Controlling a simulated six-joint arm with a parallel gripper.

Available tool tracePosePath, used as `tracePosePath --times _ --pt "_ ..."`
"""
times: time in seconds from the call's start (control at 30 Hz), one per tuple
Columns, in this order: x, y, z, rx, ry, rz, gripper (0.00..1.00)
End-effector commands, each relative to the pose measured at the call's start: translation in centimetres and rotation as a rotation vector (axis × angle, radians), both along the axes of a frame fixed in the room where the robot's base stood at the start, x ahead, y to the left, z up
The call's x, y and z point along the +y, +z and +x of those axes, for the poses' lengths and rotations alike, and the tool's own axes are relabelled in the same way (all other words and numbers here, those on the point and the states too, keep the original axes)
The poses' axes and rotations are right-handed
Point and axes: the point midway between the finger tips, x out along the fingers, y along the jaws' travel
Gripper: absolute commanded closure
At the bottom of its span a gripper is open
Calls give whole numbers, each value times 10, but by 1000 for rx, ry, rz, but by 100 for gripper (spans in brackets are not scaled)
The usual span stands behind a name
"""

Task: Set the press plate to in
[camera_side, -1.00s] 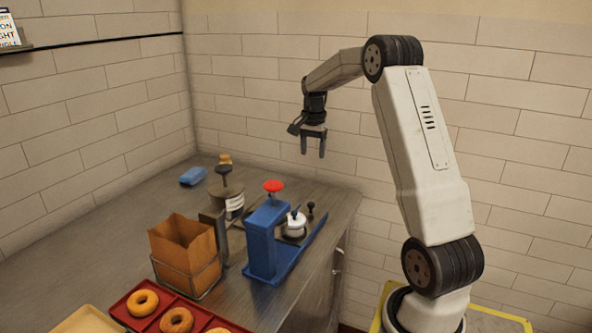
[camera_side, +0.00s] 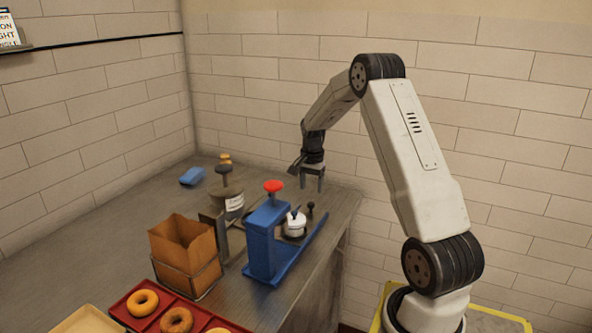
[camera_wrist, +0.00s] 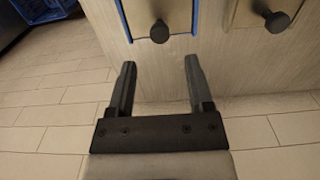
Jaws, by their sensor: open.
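A blue press (camera_side: 262,248) with a red knob (camera_side: 273,186) on top stands near the counter's right edge. Its blue base runs back to the right and carries a white round piece (camera_side: 296,226) and a dark knob (camera_side: 310,207). The press plate is not clearly distinguishable. My gripper (camera_side: 312,188) is open, empty and pointing down, above and behind the base's far end. In the wrist view, my open gripper (camera_wrist: 158,75) is short of a dark knob (camera_wrist: 159,31) within a blue-edged strip (camera_wrist: 195,15).
A second dark knob (camera_wrist: 275,19) shows at right in the wrist view.

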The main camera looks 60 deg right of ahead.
Motion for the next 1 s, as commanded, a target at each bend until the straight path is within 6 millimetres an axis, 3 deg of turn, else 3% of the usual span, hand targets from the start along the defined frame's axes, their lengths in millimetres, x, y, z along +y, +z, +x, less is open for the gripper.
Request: tracePosePath --times 0.6,1.0 --pt "0 -65 0 1 0 1 34" --pt "0 -70 0 0 0 0 37"
